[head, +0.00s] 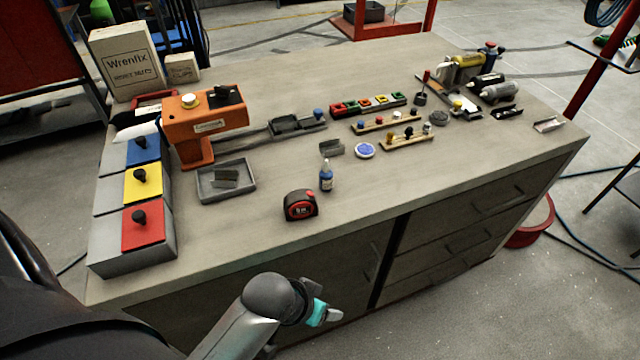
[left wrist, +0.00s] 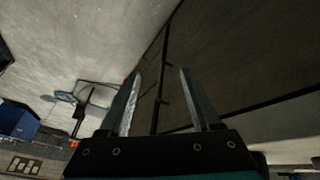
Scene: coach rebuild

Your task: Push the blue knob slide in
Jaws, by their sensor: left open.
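The slide with the blue knob (head: 318,114) lies on the workbench, right of the orange machine; a grey tray-like body (head: 286,125) sits at its left end. It looks drawn out to the right, but how far is too small to tell. My left gripper (head: 332,315) is low in front of the bench's front face, below the top and well apart from the slide. In the left wrist view its two fingers (left wrist: 161,73) are spread and empty, with the floor and cabinet front behind them. The slide does not show there. My right gripper is not in view.
The bench top (head: 390,190) is bare near its front right. Boxes with coloured lids (head: 142,226) line the left end.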

